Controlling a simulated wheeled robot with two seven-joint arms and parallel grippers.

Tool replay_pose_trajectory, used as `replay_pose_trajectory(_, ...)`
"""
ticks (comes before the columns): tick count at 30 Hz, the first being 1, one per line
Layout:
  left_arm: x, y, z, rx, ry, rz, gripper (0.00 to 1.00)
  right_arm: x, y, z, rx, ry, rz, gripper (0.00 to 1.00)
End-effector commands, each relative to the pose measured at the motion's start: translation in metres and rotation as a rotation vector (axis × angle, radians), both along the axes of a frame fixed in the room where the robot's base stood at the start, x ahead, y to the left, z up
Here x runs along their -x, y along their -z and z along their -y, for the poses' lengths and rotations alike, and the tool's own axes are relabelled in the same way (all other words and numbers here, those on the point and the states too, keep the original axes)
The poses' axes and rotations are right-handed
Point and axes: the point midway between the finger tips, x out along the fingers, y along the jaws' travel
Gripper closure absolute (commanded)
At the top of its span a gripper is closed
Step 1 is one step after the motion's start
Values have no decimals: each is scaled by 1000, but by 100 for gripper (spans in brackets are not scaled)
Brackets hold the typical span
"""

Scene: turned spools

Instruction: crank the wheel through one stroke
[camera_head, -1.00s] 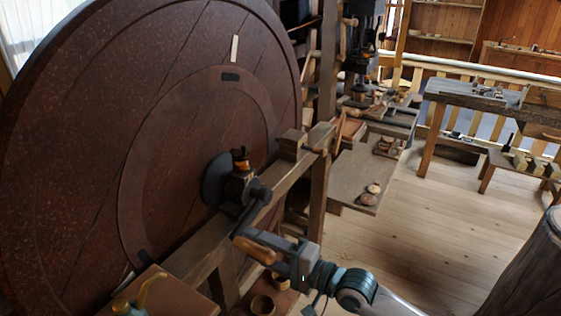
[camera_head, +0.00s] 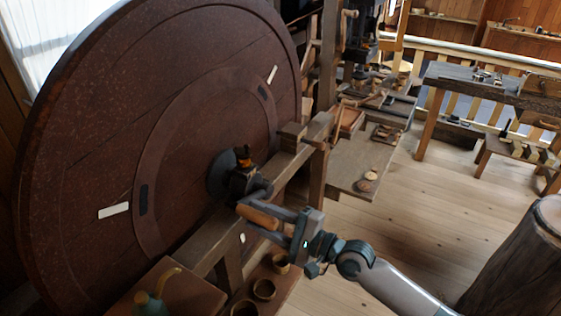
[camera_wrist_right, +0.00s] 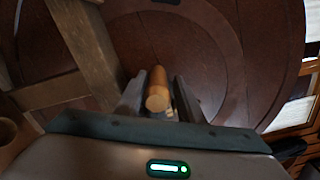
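The large dark red-brown wheel (camera_head: 95,120) stands upright at the left, with pale marks on its face. Its dark hub and axle (camera_head: 245,184) rest on a wooden frame. The crank's orange-brown wooden handle (camera_head: 258,215) sticks out below and right of the hub. My right gripper (camera_head: 268,217) is around this handle, one finger on each side. In the right wrist view the handle (camera_wrist_right: 157,92) lies between the fingers of my right gripper (camera_wrist_right: 156,98), its round end facing the camera. The crank arm is mostly hidden. My left gripper is not in view.
The frame's beam (camera_head: 205,250) runs just under the axle. A box with a green oil can (camera_head: 150,303) stands at the lower left, and small wooden bowls (camera_head: 264,289) sit below the gripper. A stump (camera_head: 520,260) stands at the right. Open floor (camera_head: 420,225) lies between.

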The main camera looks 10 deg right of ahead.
Motion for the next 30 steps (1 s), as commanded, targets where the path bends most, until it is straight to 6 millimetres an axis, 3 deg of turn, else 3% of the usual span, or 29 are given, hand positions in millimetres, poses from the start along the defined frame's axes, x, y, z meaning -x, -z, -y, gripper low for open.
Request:
replay_pose_trajectory(9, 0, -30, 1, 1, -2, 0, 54, -10, -27, 7, -101, 0, -140, 66)
replay_pose_trajectory(24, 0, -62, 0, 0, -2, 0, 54, -34, -65, 24, -271, 1, -349, 66)
replay_pose_trajectory(30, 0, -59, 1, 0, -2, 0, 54, -45, -72, 32, -336, 0, -437, 66)
